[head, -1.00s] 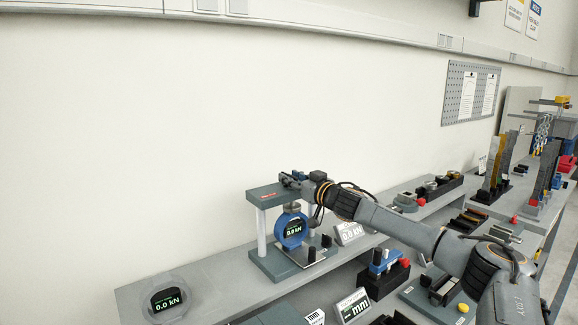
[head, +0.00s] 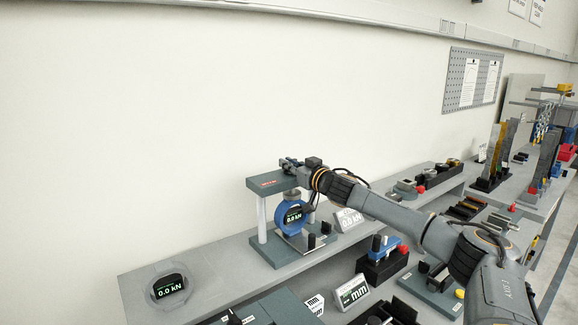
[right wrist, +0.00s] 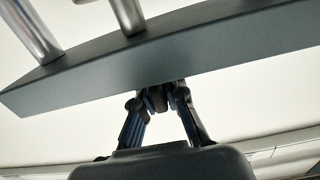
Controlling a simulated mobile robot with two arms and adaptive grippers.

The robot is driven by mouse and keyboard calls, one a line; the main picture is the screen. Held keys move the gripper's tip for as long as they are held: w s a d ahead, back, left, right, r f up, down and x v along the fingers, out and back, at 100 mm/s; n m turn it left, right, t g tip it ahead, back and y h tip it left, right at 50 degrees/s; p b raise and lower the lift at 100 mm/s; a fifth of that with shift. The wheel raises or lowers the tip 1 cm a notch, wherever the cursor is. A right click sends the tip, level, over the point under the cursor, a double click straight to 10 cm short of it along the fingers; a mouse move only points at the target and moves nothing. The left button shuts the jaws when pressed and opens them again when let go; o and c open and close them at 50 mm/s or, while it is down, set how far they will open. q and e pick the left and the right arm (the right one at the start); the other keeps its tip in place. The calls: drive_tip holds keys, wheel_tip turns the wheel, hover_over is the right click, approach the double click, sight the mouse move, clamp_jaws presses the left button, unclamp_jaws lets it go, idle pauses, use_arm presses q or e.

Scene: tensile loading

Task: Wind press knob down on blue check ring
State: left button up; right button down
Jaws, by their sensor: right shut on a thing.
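The press has a grey-green top beam (head: 268,182) on pale columns above a base plate. The blue check ring (head: 289,214) stands upright inside the frame, and its small display appears to read 0.0 kN. My right gripper (head: 288,163) is at the top of the press, above the beam. In the right wrist view the fingers of my right gripper (right wrist: 157,104) are shut on the dark press knob (right wrist: 157,97), close against the beam (right wrist: 160,55). The knob is mostly hidden by the gripper in the head view. My left gripper is not in view.
A round-based readout (head: 170,287) showing 0.0 kN sits at the bench's left end. Another kN display (head: 348,219) stands right of the press. A blue-topped fixture (head: 383,254) and a mm readout (head: 352,291) are in front.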

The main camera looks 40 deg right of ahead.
drive_tip(key=m+h+b, duration=0.1)
drive_tip(key=h+b, duration=0.1)
drive_tip(key=m+g+h+b, duration=0.1)
drive_tip(key=m+h+b, duration=0.1)
drive_tip(key=b, duration=0.1)
drive_tip(key=m+g+h+b, duration=0.1)
drive_tip(key=h+b, duration=0.1)
drive_tip(key=b, duration=0.1)
drive_tip(key=shift+w+a+f+m+h, duration=0.1)
drive_tip(key=shift+a+f+m+h, duration=0.1)
drive_tip(key=shift+f+m+h, duration=0.15)
drive_tip(key=m+g+h+b, duration=0.2)
drive_tip(key=h, duration=0.1)
drive_tip(key=shift+r+m, duration=0.15)
drive_tip(key=shift+m, duration=0.1)
drive_tip(key=shift+d+r+m+g+h+b, duration=0.15)
drive_tip(key=shift+m+g+h+b, duration=0.45)
drive_tip(key=shift+m+g+h, duration=1.5)
drive_tip(key=shift+n+g, duration=0.3)
drive_tip(key=shift+g, duration=0.1)
drive_tip(key=c, duration=1.4)
unclamp_jaws()
drive_tip(key=shift+d+r+y, duration=0.1)
drive_tip(key=shift+y, duration=0.15)
